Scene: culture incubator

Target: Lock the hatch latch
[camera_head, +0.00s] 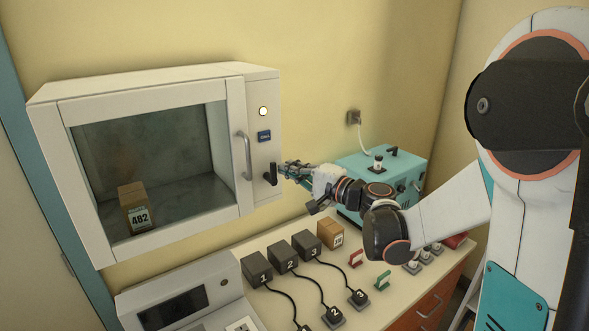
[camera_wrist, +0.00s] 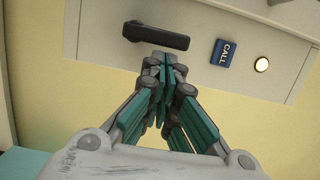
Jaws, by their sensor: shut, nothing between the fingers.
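The hatch latch (camera_head: 271,174) is a short black lever on the incubator's front panel, right of the hatch. It looks roughly upright in the head view. The wrist view shows the same latch (camera_wrist: 156,37) lying across the picture just beyond my fingertips. The hatch (camera_head: 150,98) is a white-framed glass door with a grey bar handle (camera_head: 245,156); it looks closed. My gripper (camera_head: 287,168) is shut and empty, its fingertips close to the latch's right side. In the wrist view my gripper (camera_wrist: 163,64) overlaps the latch's edge; I cannot tell whether they touch.
A blue call button (camera_head: 264,136) and a lit round lamp (camera_head: 263,111) sit above the latch. A box marked 482 (camera_head: 138,207) stands inside the incubator. The counter below holds several numbered dark boxes (camera_head: 283,258), a cardboard box (camera_head: 331,233) and a teal device (camera_head: 378,165).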

